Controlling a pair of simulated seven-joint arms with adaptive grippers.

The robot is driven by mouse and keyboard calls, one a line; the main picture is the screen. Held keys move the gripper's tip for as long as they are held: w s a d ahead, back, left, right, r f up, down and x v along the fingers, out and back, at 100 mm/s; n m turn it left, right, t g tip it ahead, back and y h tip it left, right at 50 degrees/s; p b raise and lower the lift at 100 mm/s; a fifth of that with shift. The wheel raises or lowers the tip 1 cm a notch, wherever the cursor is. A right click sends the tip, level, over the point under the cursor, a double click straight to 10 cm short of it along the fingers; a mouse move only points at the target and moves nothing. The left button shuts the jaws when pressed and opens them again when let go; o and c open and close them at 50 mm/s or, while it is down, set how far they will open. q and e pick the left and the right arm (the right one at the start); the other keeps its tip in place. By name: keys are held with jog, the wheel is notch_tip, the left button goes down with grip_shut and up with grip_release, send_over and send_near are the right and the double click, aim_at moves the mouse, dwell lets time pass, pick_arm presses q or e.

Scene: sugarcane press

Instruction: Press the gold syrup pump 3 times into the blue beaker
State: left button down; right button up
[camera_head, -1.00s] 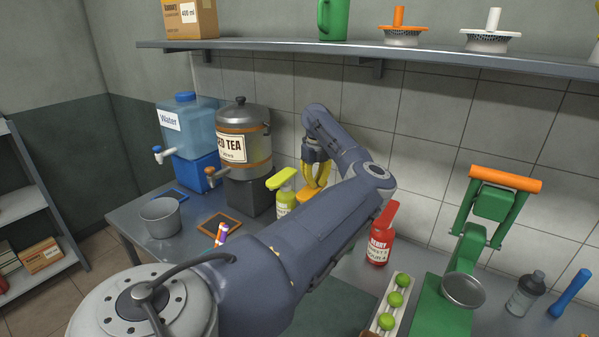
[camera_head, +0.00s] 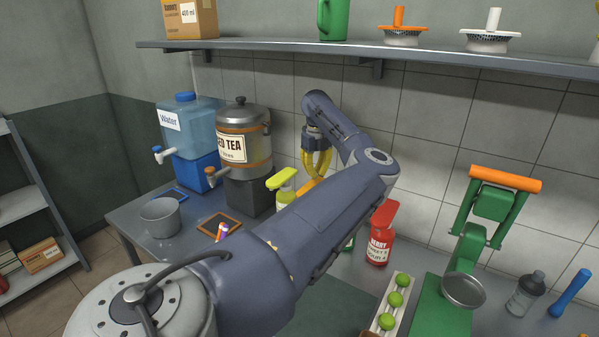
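My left gripper (camera_head: 317,163), with yellow fingers, points down behind my own forearm, near the back wall. I cannot tell whether its fingers are open or shut. A gold-orange pump head (camera_head: 309,185) shows just below the fingers; my arm hides the bottle under it, and I cannot tell whether they touch. A lime-yellow pump bottle (camera_head: 285,197) stands just left of it, and a red pump bottle (camera_head: 379,246) stands to the right of my arm. The blue beaker cannot be made out. My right gripper is out of view.
A water dispenser (camera_head: 188,131), a tea urn (camera_head: 243,150) and a grey metal pot (camera_head: 160,217) stand on the left. A green press (camera_head: 491,205), a rack of limes (camera_head: 403,285) and a shaker (camera_head: 526,293) stand on the right. A shelf (camera_head: 345,47) runs above.

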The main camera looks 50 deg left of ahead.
aim_at(315, 183)
pick_arm(q)
jog(key=shift+f, duration=0.15)
dwell(0.5)
jog(key=shift+f, duration=3)
jog(key=shift+r, duration=3.15)
jog(key=shift+f, duration=0.2)
jog(key=shift+f, duration=0.35)
jog(key=shift+f, duration=0.35)
